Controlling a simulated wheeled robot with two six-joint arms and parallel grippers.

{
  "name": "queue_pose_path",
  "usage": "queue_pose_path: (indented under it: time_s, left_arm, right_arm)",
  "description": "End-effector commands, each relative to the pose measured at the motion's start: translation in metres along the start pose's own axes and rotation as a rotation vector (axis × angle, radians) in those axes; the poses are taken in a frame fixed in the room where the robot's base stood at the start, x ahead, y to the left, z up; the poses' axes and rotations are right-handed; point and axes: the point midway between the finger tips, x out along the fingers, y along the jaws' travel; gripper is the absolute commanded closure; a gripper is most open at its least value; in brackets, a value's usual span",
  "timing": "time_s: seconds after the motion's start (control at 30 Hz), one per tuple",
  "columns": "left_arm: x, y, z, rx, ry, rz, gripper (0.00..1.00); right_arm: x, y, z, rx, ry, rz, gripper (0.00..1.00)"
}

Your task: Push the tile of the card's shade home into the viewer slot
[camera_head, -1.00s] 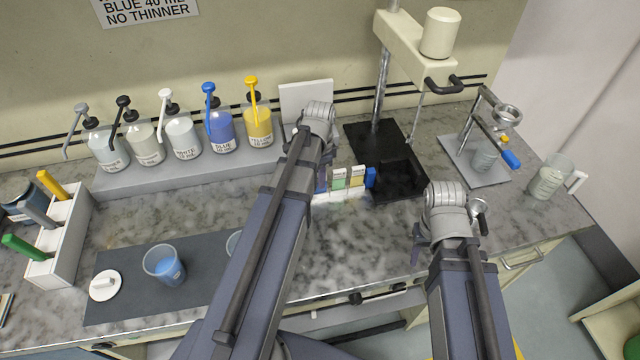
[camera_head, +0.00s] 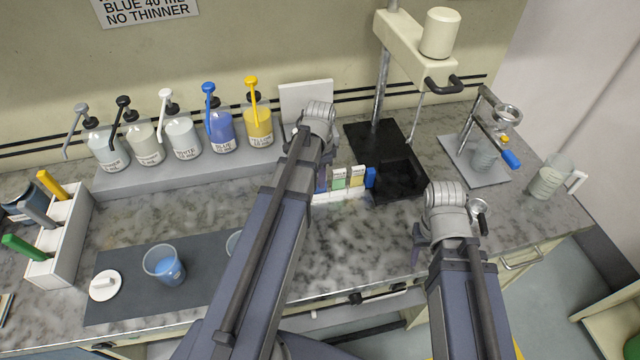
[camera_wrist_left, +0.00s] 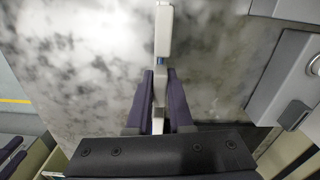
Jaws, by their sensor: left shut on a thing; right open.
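A white bar (camera_wrist_left: 163,30) with a blue patch lies just beyond the fingertips. Which tile I hold, and the viewer slot, I cannot tell. My right gripper (camera_head: 418,246) is open near the counter's front.
A grey shelf (camera_head: 190,175) of pump bottles and a white panel (camera_head: 305,96) are behind. A cup of blue paint (camera_head: 163,266) is on a dark mat (camera_head: 205,281). The counter between the arms is clear.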

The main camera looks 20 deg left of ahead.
Motion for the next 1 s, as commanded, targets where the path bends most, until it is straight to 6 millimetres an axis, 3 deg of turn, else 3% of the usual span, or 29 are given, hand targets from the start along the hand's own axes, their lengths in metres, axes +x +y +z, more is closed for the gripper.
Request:
queue_pose_path:
  time_s: [0.7, 1.0]
  left_arm:
    - [-0.029, 0.0, 0.0, -0.002, 0.0, 0.0, 1.0]
    - [-0.03, 0.0, 0.0, -0.001, 0.0, 0.0, 1.0]
  right_arm:
    - [-0.029, 0.003, 0.002, 0.0, 0.0, 0.0, 0.5]
    - [-0.03, 0.003, 0.002, 0.0, 0.0, 0.0, 0.5]
